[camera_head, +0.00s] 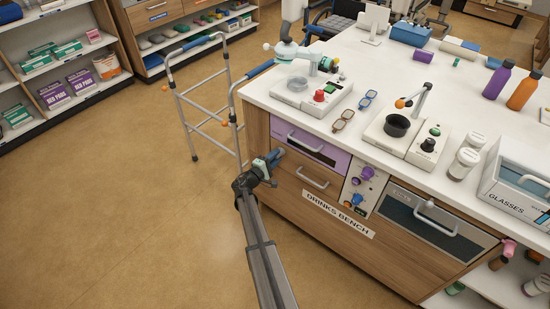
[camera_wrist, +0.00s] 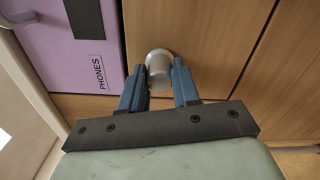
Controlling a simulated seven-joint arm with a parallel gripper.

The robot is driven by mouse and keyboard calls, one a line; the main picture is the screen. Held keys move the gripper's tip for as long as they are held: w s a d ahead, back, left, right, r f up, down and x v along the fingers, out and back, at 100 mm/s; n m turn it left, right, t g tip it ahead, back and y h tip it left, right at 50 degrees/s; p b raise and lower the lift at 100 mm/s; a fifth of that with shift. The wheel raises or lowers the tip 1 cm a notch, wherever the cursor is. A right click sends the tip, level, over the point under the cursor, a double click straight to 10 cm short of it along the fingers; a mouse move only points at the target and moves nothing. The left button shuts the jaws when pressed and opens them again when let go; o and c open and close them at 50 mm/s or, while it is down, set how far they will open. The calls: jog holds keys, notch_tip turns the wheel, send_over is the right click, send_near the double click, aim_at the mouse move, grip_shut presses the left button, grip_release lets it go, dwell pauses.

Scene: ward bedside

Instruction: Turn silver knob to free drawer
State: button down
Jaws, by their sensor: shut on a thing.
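The silver knob (camera_wrist: 159,68) sits on the wooden front of the bench, beside the purple drawer. My gripper (camera_wrist: 158,82) has a blue finger on each side of it and is shut on it in the wrist view. In the head view my gripper (camera_head: 275,158) is at the left edge of the bench front, and it mostly hides the knob there. The purple drawer (camera_head: 305,151) with a pale handle is closed; its label reads PHONES (camera_wrist: 101,72) in the wrist view.
A wooden drawer (camera_head: 300,190) with a handle lies below the purple one. A panel with purple and blue knobs (camera_head: 361,188) is to the right. A walking frame (camera_head: 205,100) stands close behind my gripper on the left. The floor at left is clear.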

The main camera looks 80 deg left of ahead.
jog(key=c, duration=0.8)
grip_release()
jog(key=v, duration=1.4)
jog(key=shift+a, duration=0.1)
